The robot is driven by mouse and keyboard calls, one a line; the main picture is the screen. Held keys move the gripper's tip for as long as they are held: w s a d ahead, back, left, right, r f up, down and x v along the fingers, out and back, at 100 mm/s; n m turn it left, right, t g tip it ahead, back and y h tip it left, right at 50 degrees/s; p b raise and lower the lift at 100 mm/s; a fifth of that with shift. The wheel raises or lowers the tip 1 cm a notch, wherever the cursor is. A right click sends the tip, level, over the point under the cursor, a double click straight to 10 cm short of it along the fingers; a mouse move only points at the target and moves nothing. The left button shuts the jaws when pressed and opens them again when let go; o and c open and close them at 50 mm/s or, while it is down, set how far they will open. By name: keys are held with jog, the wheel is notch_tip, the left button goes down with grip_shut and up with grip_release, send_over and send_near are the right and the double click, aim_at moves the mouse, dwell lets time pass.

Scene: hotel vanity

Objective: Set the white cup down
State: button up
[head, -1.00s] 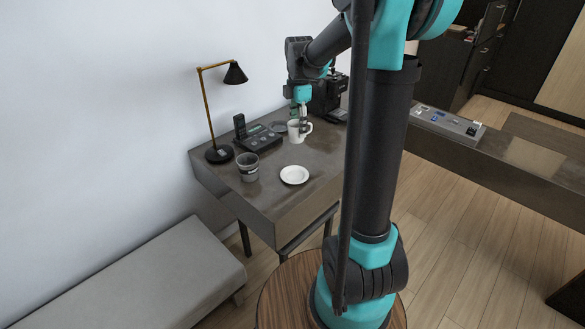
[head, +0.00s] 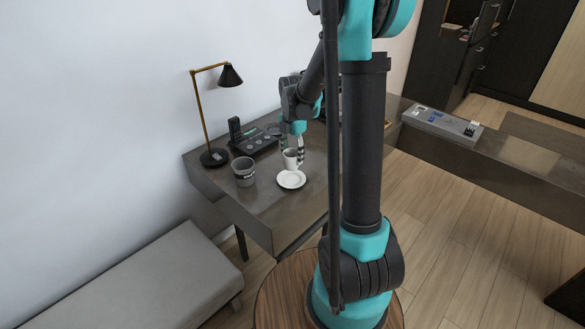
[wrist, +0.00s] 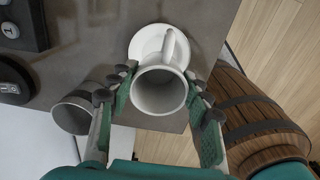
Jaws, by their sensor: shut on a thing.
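The white cup (head: 291,161) is held upright by my gripper (head: 292,149) over the back part of the white saucer (head: 291,181) on the dark desk. In the wrist view my gripper (wrist: 159,90) has a finger on each side of the white cup (wrist: 159,93), and I look into its empty inside. The cup's handle points toward the saucer (wrist: 150,40), which is partly hidden behind the cup. I cannot tell whether the cup's base touches the saucer.
A grey cup (head: 244,171) stands left of the saucer; it also shows in the wrist view (wrist: 74,112). A black desk phone (head: 250,141) and a lamp (head: 213,157) stand behind. The desk's front (head: 268,211) is clear. A bench (head: 150,275) stands at lower left.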

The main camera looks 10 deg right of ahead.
jog(key=shift+f, duration=2.95)
jog(key=shift+f, duration=0.15)
jog(key=o, duration=1.2)
notch_tip(320, 180, up, 12)
jog(key=m+t, duration=0.2)
jog(key=m, duration=1)
send_near(293, 167)
jog(key=s+d+f, duration=0.2)
jog(key=s+d, duration=0.1)
jog(key=s, duration=0.4)
jog(key=s+f+m, duration=0.1)
jog(key=s+m, duration=0.2)
jog(key=m, duration=0.1)
jog(key=s+f+m+t, duration=0.1)
jog(key=s+f+m, duration=0.1)
jog(key=s+m, duration=0.2)
jog(key=s+d+f+m+t, duration=0.1)
jog(key=s+m, duration=0.2)
jog(key=m, duration=0.2)
jog(key=shift+s+f, duration=0.35)
jog(key=shift+f, duration=0.05)
